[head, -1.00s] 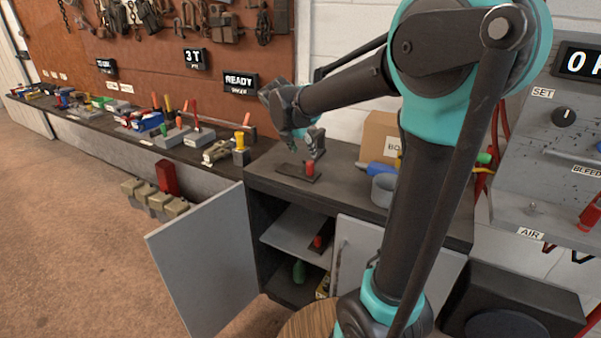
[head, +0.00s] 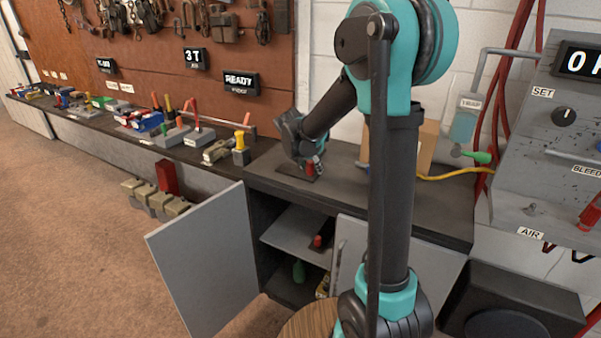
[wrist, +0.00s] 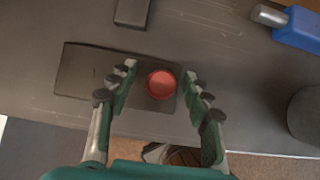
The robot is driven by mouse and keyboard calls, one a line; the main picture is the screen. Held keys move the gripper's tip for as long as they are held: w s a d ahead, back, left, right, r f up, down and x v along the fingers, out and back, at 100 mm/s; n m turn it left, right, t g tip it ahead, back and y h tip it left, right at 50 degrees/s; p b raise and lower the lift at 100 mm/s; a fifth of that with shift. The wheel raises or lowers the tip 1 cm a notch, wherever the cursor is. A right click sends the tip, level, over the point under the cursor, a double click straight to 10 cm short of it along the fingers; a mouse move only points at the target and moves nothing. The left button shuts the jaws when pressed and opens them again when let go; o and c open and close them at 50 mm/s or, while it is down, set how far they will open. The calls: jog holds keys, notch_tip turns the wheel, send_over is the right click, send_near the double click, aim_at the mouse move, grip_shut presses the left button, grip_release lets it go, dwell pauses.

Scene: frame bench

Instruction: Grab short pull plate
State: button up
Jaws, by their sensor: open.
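The short pull plate is a dark flat plate (wrist: 85,75) with a round red knob (wrist: 161,85) near one end. It lies on the dark bench top, and the red knob also shows in the head view (head: 310,168). My gripper (wrist: 158,78) is open over the plate, with one finger on each side of the red knob. There is a gap between the knob and each finger. In the head view my gripper (head: 312,165) is at the knob and covers part of the plate.
A dark block (wrist: 132,11) lies just beyond the plate. A blue-handled tool (wrist: 297,27) and a dark round object (wrist: 305,112) are at the right. The cabinet door (head: 200,262) below stands open. A cardboard box (head: 425,145) stands behind my arm.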

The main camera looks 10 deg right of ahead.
grip_shut()
dwell(0.3)
jog(key=shift+r, duration=0.1)
dwell(0.4)
